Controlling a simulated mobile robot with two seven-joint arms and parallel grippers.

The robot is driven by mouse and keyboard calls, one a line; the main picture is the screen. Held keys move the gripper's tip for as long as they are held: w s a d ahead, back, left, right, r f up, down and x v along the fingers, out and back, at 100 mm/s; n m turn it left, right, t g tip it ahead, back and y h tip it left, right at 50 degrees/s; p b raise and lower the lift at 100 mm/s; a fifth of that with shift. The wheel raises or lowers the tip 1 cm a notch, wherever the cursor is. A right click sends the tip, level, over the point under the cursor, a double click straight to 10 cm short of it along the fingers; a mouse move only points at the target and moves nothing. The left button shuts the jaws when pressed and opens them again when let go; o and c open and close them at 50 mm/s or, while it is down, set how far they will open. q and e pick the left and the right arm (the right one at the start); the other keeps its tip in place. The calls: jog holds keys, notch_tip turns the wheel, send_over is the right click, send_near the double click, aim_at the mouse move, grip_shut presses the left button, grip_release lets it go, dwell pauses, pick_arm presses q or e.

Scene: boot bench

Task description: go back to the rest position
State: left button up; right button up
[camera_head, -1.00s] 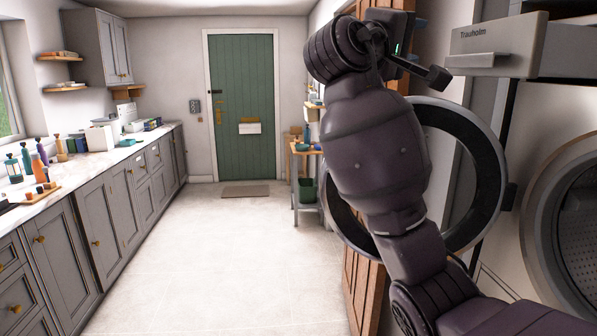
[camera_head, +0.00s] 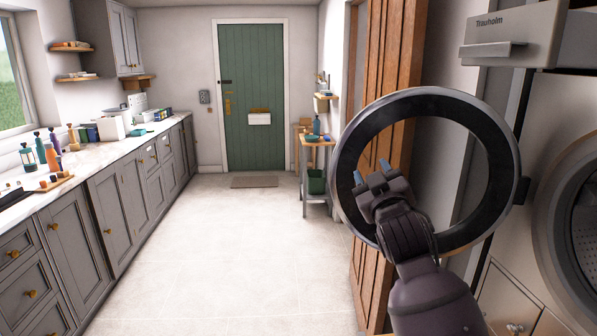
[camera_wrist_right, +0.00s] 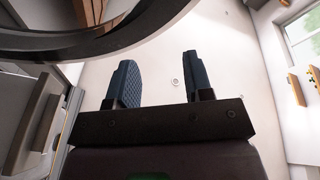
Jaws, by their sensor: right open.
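My right gripper (camera_head: 371,173) shows in the head view in front of the open round door (camera_head: 505,150) of the washing machine (camera_head: 545,200). Its blue fingers stand apart with nothing between them. In the right wrist view, the two padded fingers (camera_wrist_right: 158,75) point up with a clear gap, and the dark door ring (camera_wrist_right: 70,42) curves across the upper left. I cannot tell how much space lies between the gripper and the ring. My left gripper is not in view.
A detergent drawer (camera_head: 510,38) juts out at the upper right. A brown wooden door (camera_head: 388,60) stands behind the ring. A small side table (camera_head: 318,142) stands further back. The floor (camera_head: 220,240) in the middle is clear, with a counter (camera_head: 100,155) along the left.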

jog(key=s+d+f+m+g, duration=0.15)
jog(key=s+f, duration=0.25)
jog(key=f, duration=0.5)
jog(key=s+d+f+m+g, duration=0.1)
jog(key=s+d+f, duration=0.25)
jog(key=f, duration=0.45)
jog(key=s+d+f+m+g, duration=0.15)
jog(key=s+f, duration=0.25)
jog(key=f, duration=0.5)
jog(key=s+d+f+g, duration=0.1)
jog(key=s+d+f, duration=0.1)
jog(key=s+f, duration=0.4)
jog(key=s+d+f+m+g+h, duration=0.1)
jog(key=s+d+f+g, duration=0.1)
jog(key=s+f, duration=0.5)
jog(key=s+d+f+m+g+h, duration=0.1)
jog(key=s+d+f+g, duration=0.1)
jog(key=s+f, duration=0.5)
jog(key=shift+s+d+f, duration=0.1)
jog(key=shift+s+f, duration=0.1)
jog(key=shift+s, duration=1.4)
